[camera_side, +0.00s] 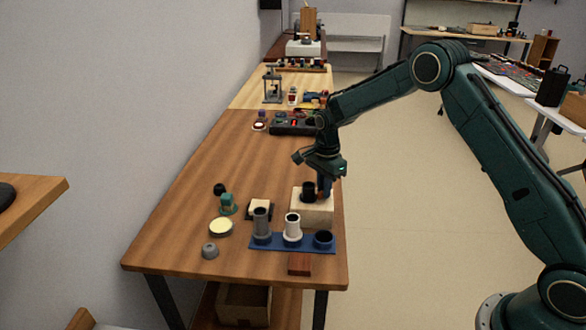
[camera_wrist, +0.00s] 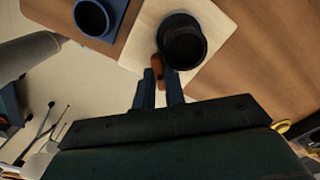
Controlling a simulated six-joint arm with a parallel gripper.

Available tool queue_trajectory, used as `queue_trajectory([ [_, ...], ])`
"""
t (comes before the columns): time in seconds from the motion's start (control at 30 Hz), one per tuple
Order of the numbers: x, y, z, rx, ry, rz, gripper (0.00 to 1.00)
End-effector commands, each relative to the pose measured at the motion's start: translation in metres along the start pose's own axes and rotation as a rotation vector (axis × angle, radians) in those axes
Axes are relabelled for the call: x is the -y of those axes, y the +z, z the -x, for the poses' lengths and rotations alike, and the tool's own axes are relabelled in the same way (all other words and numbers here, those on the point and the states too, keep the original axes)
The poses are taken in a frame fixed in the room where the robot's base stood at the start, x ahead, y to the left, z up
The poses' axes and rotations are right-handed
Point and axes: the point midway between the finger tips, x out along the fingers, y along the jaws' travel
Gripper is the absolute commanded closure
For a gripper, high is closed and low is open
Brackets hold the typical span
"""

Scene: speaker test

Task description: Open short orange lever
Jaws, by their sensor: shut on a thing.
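The short orange lever (camera_wrist: 157,66) sticks out from beside a black cylinder (camera_wrist: 183,42) on a pale wooden block (camera_wrist: 136,48) in the wrist view. My gripper (camera_wrist: 159,80) has its two blue fingers closed around the lever's near end. In the side view, my gripper (camera_side: 324,184) points down at the right side of the black cylinder (camera_side: 308,189). The wooden block (camera_side: 312,213) stands near the table's right edge. The lever is mostly hidden by the fingers.
A blue rack (camera_side: 266,244) with grey, white and dark blue cylinders stands in front of the block. A reddish-brown block (camera_side: 299,265) lies near the front edge. Small items, including a green one (camera_side: 227,204), sit to the left. The table's middle is clear.

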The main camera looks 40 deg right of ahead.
Motion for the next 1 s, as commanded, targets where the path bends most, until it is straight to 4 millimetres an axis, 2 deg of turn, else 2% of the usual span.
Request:
queue_trajectory([
  [0.47,0.0004,0.0001,0.0012,0.0,-0.002,0.025,1.0],
  [0.5,0.0004,0.0001,0.0012,0.0,-0.002,0.025,0.84],
  [0.6,0.0004,0.0,0.001,0.0,-0.001,0.024,0.66],
  [1.0,0.0003,0.0,0.0028,0.0,-0.001,0.024,0.66],
])
